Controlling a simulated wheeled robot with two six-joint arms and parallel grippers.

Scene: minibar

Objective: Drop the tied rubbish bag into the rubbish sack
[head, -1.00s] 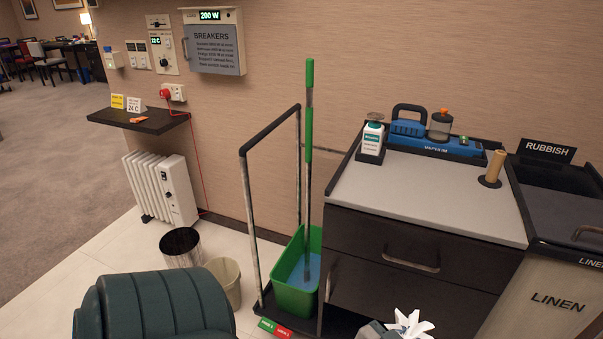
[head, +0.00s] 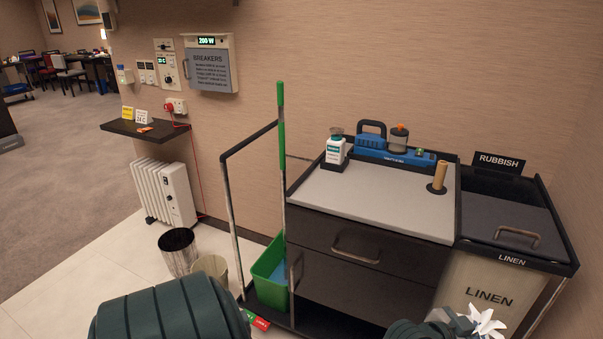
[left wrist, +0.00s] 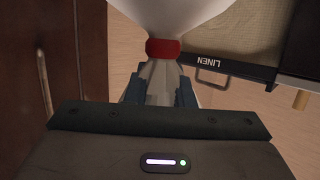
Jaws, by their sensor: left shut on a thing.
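My left gripper (left wrist: 158,92) is shut on the gathered neck of the white tied rubbish bag (left wrist: 180,15), just beside its red tie (left wrist: 163,48). In the head view the bag's white spiky tuft (head: 486,321) shows at the bottom edge, in front of the cart's linen side; the rest of the bag is out of frame. A black RUBBISH sign (head: 499,163) stands at the back of the cart's right end. Below it is a dark lid (head: 490,213) with a handle. I cannot make out an open rubbish sack. My right gripper is not in view.
The cart has a grey top (head: 375,205) holding a blue vacuum (head: 385,152), a white bottle (head: 336,150) and a wooden post (head: 439,178). A pale LINEN bag (head: 475,280) hangs at right. A green mop bucket (head: 270,272) and two bins stand left.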

